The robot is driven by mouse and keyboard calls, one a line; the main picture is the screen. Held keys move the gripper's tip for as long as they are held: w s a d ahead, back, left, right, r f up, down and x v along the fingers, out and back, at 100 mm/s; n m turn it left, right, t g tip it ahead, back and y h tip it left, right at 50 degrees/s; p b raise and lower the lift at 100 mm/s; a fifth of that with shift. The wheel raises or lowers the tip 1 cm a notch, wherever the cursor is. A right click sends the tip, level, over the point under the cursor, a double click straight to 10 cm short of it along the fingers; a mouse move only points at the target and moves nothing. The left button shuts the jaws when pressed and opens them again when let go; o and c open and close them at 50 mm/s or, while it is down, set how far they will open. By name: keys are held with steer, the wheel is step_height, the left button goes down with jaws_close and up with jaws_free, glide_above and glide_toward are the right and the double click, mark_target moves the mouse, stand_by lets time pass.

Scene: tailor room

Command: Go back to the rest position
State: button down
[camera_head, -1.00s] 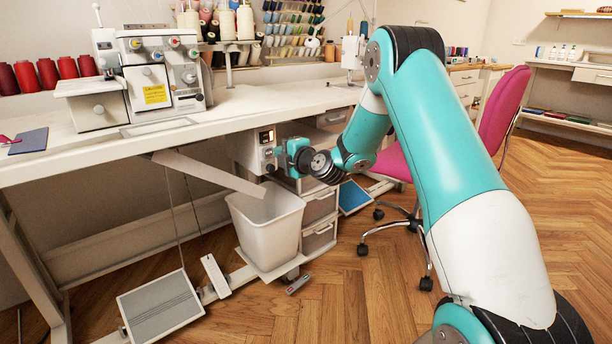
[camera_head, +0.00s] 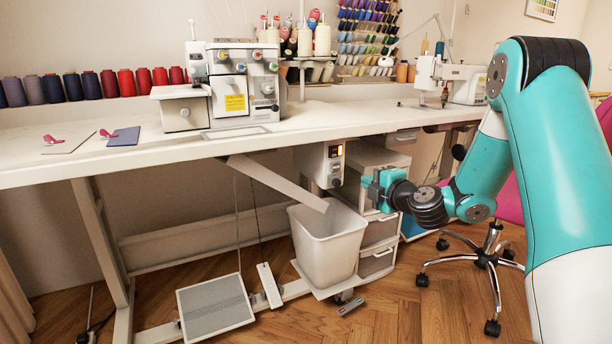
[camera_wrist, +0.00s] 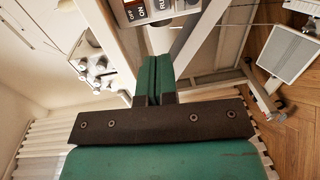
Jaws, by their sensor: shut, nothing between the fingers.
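My gripper (camera_head: 372,187) is at the end of my teal and white arm, beside and slightly below the power switch box (camera_head: 328,163) under the table edge. In the wrist view my gripper's green fingers (camera_wrist: 153,80) are together with nothing between them. The switch box (camera_wrist: 155,12) shows at the top of that view, beyond the fingertips and apart from them in the picture. In the head view the arm reaches in from the right, bent at the elbow.
A white bin (camera_head: 327,246) stands below my gripper, with a drawer unit (camera_head: 378,232) behind it. The long sewing table (camera_head: 330,122) carries a serger (camera_head: 228,90) and a sewing machine (camera_head: 450,80). A pink chair (camera_head: 508,202) is behind my arm. A pedal (camera_head: 215,308) is near the floor.

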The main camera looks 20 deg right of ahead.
steer(key=s+a+r+m+g+y, duration=0.15)
steer(key=s+a+g+y, duration=0.45)
steer(key=a, duration=0.7)
steer(key=s+a+r+m+g+y, duration=0.15)
steer(key=s+a+g, duration=0.4)
steer(key=a, duration=0.75)
steer(key=s+a+m+g+h, duration=0.2)
steer(key=s+m+g+h, duration=0.45)
steer(key=s, duration=1.55)
step_height(320, 180, up, 39)
steer(key=m+t+y+p, duration=0.1)
steer(key=m+y+p, duration=0.1)
steer(key=p, duration=3.6)
steer(key=shift+s+f, duration=0.2)
steer(key=shift+s, duration=0.15)
